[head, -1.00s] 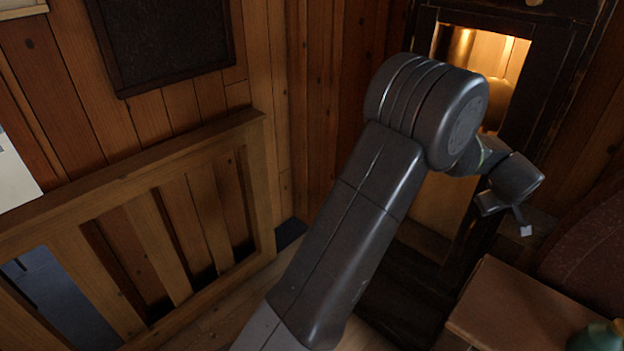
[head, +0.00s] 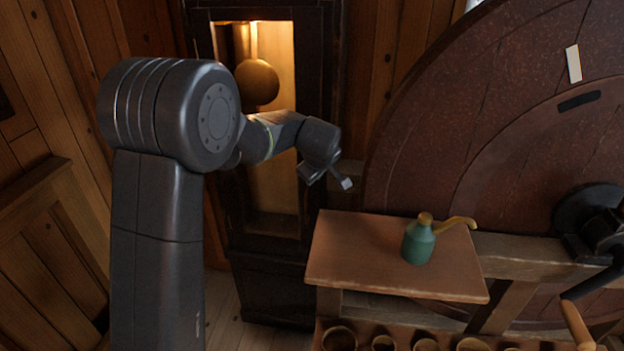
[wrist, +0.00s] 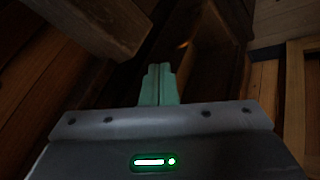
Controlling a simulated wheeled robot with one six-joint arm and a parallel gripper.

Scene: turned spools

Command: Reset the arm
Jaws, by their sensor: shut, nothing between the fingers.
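My gripper (head: 346,184) hangs in the air at the end of my bent arm, in the middle of the head view. It is in front of the tall dark clock case and just above the far left corner of the wooden shelf. In the wrist view its two pale green fingers (wrist: 158,86) are together with nothing between them. A green light glows on the gripper body below them.
A green oil can (head: 419,243) with a brass spout stands on the wooden shelf (head: 350,258). Behind it is a large reddish wheel (head: 470,130) with a crank. The clock case (head: 312,70) shows a lit pendulum (head: 257,82). Several round cups sit in a rack below.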

